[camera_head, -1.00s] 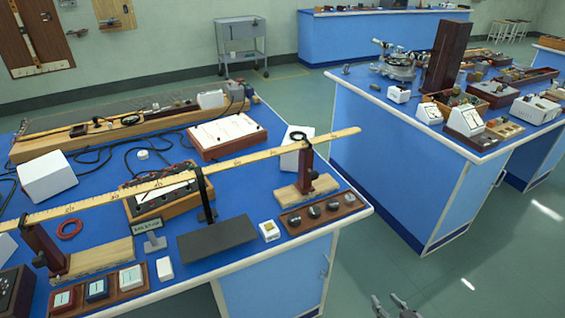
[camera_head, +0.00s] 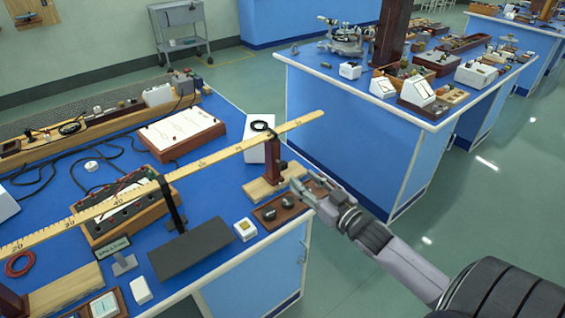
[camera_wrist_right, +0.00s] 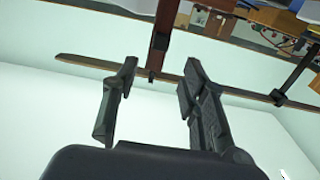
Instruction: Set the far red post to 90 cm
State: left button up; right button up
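The far red post (camera_head: 276,158) stands upright on a pale wooden base (camera_head: 262,187) under the right part of the long yellow ruler (camera_head: 225,152). A dark clamp is at its top; the ruler mark there is too small to read. In the right wrist view, the post (camera_wrist_right: 165,28) and ruler (camera_wrist_right: 82,64) show beyond my fingers. My right gripper (camera_head: 303,184) is open and empty, just right of the post and apart from it; its spread fingers also show in the right wrist view (camera_wrist_right: 158,85). My left gripper is out of view.
A near red post (camera_head: 10,301) is partly cut off at bottom left. A tray of weights (camera_head: 272,214) lies in front of the far post. The floor between the benches is clear.

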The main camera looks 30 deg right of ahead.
aim_at(285, 165)
jog(key=w, duration=1)
jog(key=shift+a, duration=0.4)
jog(key=shift+s, duration=0.1)
grip_shut()
